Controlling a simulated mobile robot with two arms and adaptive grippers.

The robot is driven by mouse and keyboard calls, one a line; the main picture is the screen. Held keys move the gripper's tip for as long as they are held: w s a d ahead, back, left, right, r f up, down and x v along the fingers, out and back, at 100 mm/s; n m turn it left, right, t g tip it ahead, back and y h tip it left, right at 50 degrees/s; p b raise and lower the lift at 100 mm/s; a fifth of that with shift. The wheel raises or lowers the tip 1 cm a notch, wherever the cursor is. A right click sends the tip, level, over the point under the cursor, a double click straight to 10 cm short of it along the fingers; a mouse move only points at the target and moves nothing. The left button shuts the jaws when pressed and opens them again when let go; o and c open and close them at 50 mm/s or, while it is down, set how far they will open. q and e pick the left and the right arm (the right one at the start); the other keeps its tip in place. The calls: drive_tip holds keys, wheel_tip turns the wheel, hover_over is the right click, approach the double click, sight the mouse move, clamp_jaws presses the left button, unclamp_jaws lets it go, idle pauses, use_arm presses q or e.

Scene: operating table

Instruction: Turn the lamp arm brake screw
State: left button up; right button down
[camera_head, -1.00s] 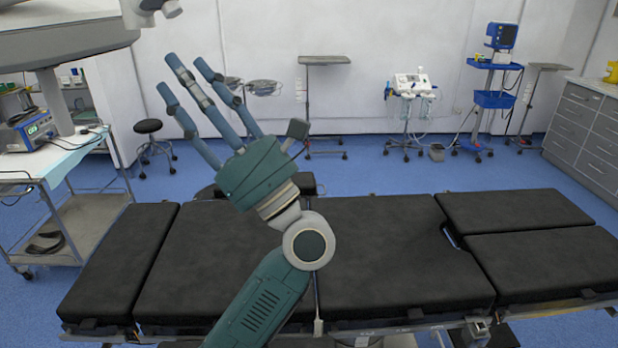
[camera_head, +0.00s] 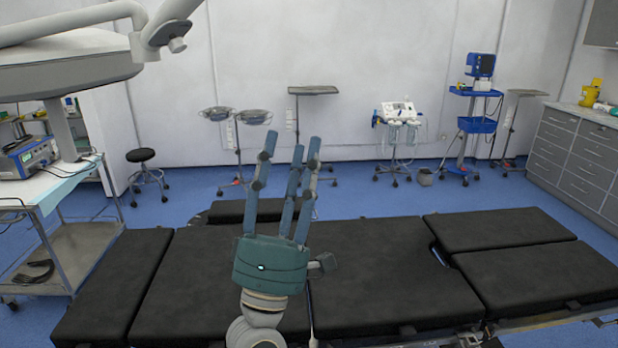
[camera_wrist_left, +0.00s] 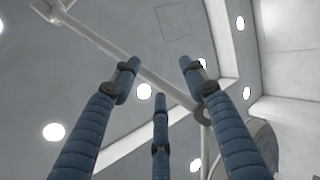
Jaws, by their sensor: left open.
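In the head view the surgical lamp (camera_head: 60,62) hangs at the upper left. Its joint (camera_head: 160,35) carries a small grey knob, perhaps the brake screw (camera_head: 177,45). My left gripper (camera_head: 288,165) is open and empty, its fingers pointing up in front of the operating table (camera_head: 385,285), below and to the right of the lamp joint and apart from it. In the left wrist view the three blue fingers (camera_wrist_left: 160,105) are spread. A pale lamp arm (camera_wrist_left: 135,60) crosses behind them. My right gripper does not show.
A steel trolley (camera_head: 75,245) with a blue device (camera_head: 28,158) stands at the left. A stool (camera_head: 145,158), a stand (camera_head: 310,90) and a blue cart (camera_head: 478,124) stand along the back wall. Drawers (camera_head: 575,155) line the right. The air between gripper and lamp looks clear.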

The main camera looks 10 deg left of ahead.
use_arm(q)
drive_tip(key=shift+w+d+f+m+g+h, duration=0.15)
drive_tip(key=shift+d+f+m+g+h, duration=0.3)
drive_tip(key=shift+f+m+h, duration=0.2)
drive_tip(key=shift+w+d+f+m+g+h, duration=0.1)
drive_tip(key=shift+d+f+m+g+h, duration=0.25)
drive_tip(key=shift+f+m+h, duration=0.3)
drive_tip(key=shift+w+d+f+m+g+h, duration=0.15)
drive_tip(key=shift+d+f+m+g+h, duration=0.3)
drive_tip(key=shift+m, duration=0.35)
drive_tip(key=shift+a, duration=0.1)
